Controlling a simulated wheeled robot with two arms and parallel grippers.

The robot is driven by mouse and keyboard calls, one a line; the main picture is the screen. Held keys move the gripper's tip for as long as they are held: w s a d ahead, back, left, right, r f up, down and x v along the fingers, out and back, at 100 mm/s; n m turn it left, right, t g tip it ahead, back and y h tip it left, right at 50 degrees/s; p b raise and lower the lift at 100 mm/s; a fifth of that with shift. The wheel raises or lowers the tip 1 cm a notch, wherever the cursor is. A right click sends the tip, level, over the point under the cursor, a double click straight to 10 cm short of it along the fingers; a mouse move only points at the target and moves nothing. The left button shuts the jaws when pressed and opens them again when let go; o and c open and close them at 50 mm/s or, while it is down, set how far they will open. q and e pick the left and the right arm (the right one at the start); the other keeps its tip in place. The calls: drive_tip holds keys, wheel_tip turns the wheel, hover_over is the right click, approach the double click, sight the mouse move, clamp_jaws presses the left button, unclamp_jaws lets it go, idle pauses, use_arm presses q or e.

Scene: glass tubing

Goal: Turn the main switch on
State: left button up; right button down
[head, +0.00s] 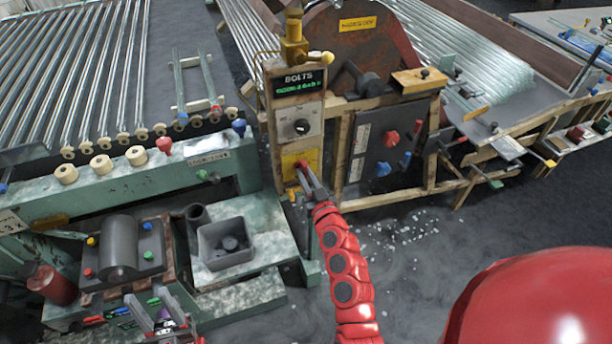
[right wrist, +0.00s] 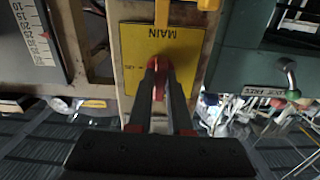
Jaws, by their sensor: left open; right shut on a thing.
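The main switch is a yellow plate (head: 289,162) low on the front of the machine post. In the right wrist view the plate (right wrist: 186,66) reads MAIN, upside down. The switch's red handle (right wrist: 158,92) stands in front of the plate. My right gripper (head: 303,170) reaches the plate, and in the wrist view its two fingers (right wrist: 158,74) are shut on the red handle. The fingers hide part of the handle, and I cannot tell its on or off position. My left gripper (head: 147,306) is open and empty at the lower left, by the green bench.
Above the switch are a dial panel (head: 300,127) and a lit BOLTS display (head: 299,84). A dark panel with red and blue knobs (head: 391,138) is to the right. A grey square bin (head: 226,256) sits on the bench at left. Glass bits litter the floor (head: 400,240).

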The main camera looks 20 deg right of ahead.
drive_tip(key=m+b, duration=0.2)
drive_tip(key=m, duration=0.2)
drive_tip(key=shift+f, duration=0.15)
drive_tip(key=m+b, duration=0.1)
drive_tip(key=m, duration=0.3)
drive_tip(key=shift+d+m, duration=0.1)
drive_tip(key=shift+m, duration=0.3)
drive_tip(key=m+b, duration=0.1)
drive_tip(key=m, duration=0.7)
drive_tip(key=shift+m+b, duration=0.3)
drive_tip(key=shift+m, duration=0.3)
drive_tip(key=c, duration=0.8)
unclamp_jaws()
drive_tip(key=shift+c, duration=0.2)
